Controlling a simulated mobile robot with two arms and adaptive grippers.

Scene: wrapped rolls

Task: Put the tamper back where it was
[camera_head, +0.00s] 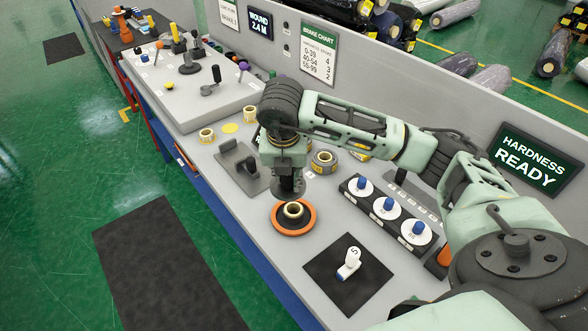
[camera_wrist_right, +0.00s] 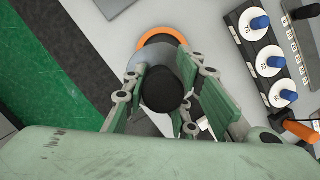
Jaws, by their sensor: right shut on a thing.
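My right gripper (camera_head: 286,170) points down over the bench and is shut on the tamper (camera_head: 288,186), a dark grey cylinder. In the right wrist view the tamper's black round knob (camera_wrist_right: 165,90) sits between the two fingers, with a grey body beyond it. Below the tamper is a dark round holder with an orange rim (camera_head: 292,229) and a tan ring (camera_head: 294,210) in its middle. The tamper's lower end is just above or at the tan ring; I cannot tell whether they touch. My left gripper is not in view.
A grey stand (camera_head: 240,165) is left of the holder. A rack with several blue-knobbed white discs (camera_head: 388,207) is at right. A sign (camera_head: 535,160) reads HARDNESS READY.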

